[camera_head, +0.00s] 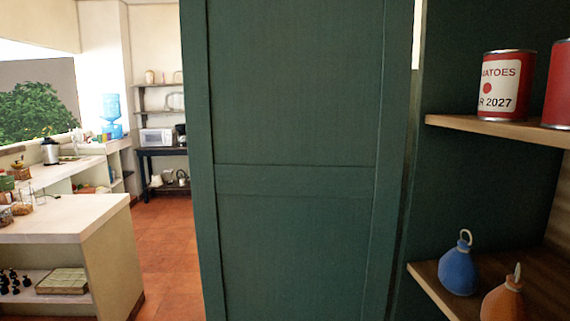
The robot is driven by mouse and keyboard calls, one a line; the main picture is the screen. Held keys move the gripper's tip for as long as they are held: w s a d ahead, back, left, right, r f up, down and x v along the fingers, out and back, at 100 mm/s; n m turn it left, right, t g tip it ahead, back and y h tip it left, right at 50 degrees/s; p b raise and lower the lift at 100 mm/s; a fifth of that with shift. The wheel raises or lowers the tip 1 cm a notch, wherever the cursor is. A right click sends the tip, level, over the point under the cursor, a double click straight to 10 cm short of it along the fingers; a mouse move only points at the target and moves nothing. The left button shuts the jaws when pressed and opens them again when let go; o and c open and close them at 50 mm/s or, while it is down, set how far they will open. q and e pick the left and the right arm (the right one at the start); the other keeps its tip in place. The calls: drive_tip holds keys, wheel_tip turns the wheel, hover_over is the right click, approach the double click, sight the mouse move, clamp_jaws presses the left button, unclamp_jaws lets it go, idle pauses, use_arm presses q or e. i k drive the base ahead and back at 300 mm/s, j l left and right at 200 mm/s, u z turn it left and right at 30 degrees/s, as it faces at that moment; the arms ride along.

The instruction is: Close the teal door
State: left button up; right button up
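The teal door (295,180) is a tall dark green-teal panel with raised framing. It fills the middle of the head view from top to bottom. It stands open, swung out from the left side of the shelf unit, so the shelves show to its right. No handle is visible on the face I see. Neither of my grippers is in view.
On the upper shelf (500,131) stand a labelled red tomato can (506,86) and another red can (558,85). The lower shelf (440,290) holds a blue bottle (459,268) and an orange bottle (504,302). A counter (65,222) and clear tiled floor (165,250) lie left.

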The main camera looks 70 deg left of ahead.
sight(297, 118)
drive_tip(key=k+j+z, duration=0.2)
drive_tip(key=j, duration=0.4)
drive_tip(key=k+j+z, duration=0.15)
drive_tip(key=k+j, duration=0.3)
drive_tip(key=k+j+z, duration=0.2)
drive_tip(key=k+j, duration=0.2)
drive_tip(key=j, duration=0.2)
drive_tip(key=k+j+z, duration=0.15)
drive_tip(key=j, duration=0.35)
drive_tip(key=k+j+z, duration=0.2)
drive_tip(key=j, duration=0.25)
drive_tip(key=k+j+z, duration=0.15)
drive_tip(key=j, duration=0.3)
drive_tip(key=k+j+z, duration=0.2)
drive_tip(key=j, duration=0.2)
